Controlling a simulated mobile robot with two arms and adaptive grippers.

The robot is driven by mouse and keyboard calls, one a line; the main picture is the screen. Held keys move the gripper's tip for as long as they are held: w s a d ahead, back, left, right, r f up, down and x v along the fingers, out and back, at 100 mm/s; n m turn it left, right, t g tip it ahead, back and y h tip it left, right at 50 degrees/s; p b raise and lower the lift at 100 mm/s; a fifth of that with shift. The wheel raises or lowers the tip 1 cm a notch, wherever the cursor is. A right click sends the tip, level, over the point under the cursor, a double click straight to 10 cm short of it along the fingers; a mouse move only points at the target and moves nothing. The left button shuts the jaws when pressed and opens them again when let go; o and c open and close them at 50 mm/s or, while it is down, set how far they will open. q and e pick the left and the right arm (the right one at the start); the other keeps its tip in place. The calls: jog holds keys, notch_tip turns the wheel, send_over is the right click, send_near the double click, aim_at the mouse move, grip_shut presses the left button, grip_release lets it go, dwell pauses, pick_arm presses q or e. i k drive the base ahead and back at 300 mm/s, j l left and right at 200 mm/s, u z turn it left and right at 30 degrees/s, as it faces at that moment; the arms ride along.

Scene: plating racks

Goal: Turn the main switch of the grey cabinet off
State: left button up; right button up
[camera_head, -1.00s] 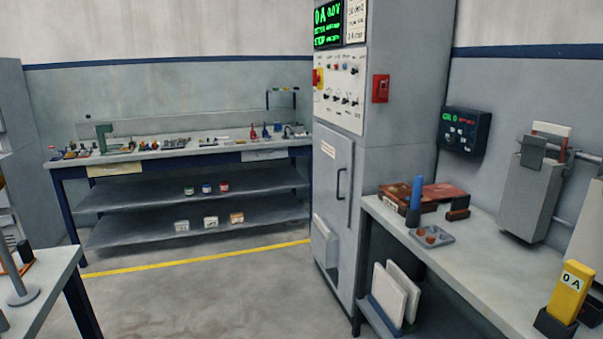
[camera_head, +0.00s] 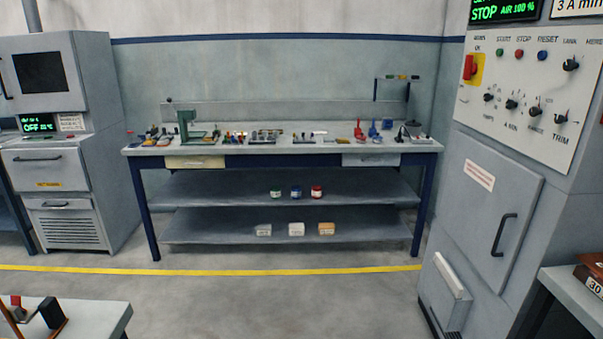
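The grey cabinet (camera_head: 478,218) stands at the right, with a pale control panel (camera_head: 520,95) on its upper front. The main switch (camera_head: 470,67) is a red handle on a yellow plate at the panel's upper left, under a small label that seems to read MAIN. The red handle looks roughly upright, tilted slightly. A green display (camera_head: 503,10) above the panel reads STOP and AIR 100 %. Neither of my grippers shows in the head view.
Green, red and blue buttons and several black knobs sit beside the switch. A workbench (camera_head: 290,150) with tools stands along the back wall. Another grey machine (camera_head: 70,190) stands at left. Table corners show at lower left (camera_head: 95,318) and lower right (camera_head: 575,292). The middle floor is clear.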

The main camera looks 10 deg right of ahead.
aim_at(470, 69)
jog(key=i+z, duration=0.15)
jog(key=i, duration=0.45)
jog(key=i+j+z, duration=0.1)
jog(key=i, duration=0.55)
jog(key=i+j+z, duration=0.15)
jog(key=i, duration=0.45)
jog(key=j, duration=0.1)
